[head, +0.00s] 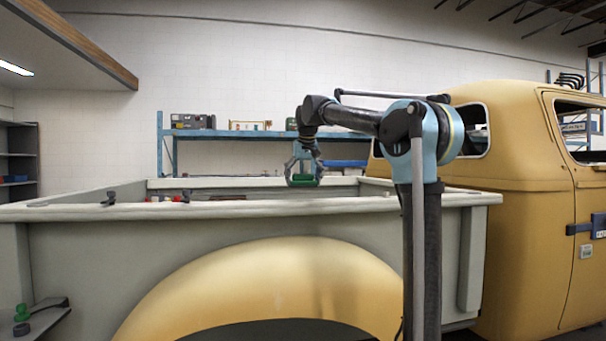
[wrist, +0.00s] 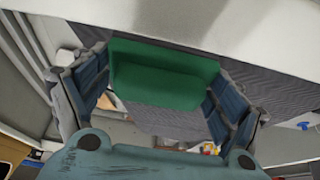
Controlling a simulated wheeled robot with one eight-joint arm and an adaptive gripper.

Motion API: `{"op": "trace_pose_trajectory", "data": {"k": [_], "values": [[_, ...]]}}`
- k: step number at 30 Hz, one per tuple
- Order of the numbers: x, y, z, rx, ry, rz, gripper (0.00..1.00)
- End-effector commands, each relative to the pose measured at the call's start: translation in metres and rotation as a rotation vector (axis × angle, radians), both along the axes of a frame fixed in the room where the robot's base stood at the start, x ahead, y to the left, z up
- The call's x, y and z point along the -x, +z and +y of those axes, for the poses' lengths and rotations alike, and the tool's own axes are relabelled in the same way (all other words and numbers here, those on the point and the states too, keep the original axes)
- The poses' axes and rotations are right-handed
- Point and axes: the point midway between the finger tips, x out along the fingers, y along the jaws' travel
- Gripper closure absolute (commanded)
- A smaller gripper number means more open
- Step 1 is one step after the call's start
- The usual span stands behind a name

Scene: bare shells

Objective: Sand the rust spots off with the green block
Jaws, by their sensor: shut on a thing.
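In the wrist view the green block (wrist: 165,78) sits between the two dark blue fingers of my gripper (wrist: 158,88). The old pickup has a yellow cab (head: 512,190), a yellow rounded fender (head: 270,290) and a grey-white bed side (head: 75,262). I cannot make out any rust spots in either view. Whether the block touches the truck is hard to tell.
The bed's near rail (head: 240,209) runs across the picture, with small dark clamps (head: 110,198) on its left part. A blue shelf (head: 225,133) stands behind by the wall. A grey ledge (head: 40,322) with small green and dark items is at lower left.

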Motion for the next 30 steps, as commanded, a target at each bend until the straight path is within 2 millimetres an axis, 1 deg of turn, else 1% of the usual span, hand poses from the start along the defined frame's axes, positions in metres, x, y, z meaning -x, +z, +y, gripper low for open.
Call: {"op": "trace_pose_trajectory", "data": {"k": [6,12,22,30], "values": [[-0.001,0.02,-0.001,0.0,-0.001,0.0,0.43],[-0.001,0.034,-0.004,0.0,-0.004,0.0,0.43],[-0.002,0.036,-0.009,0.0,-0.01,0.0,0.43],[-0.002,0.036,-0.009,0.0,-0.01,0.0,0.43]]}}
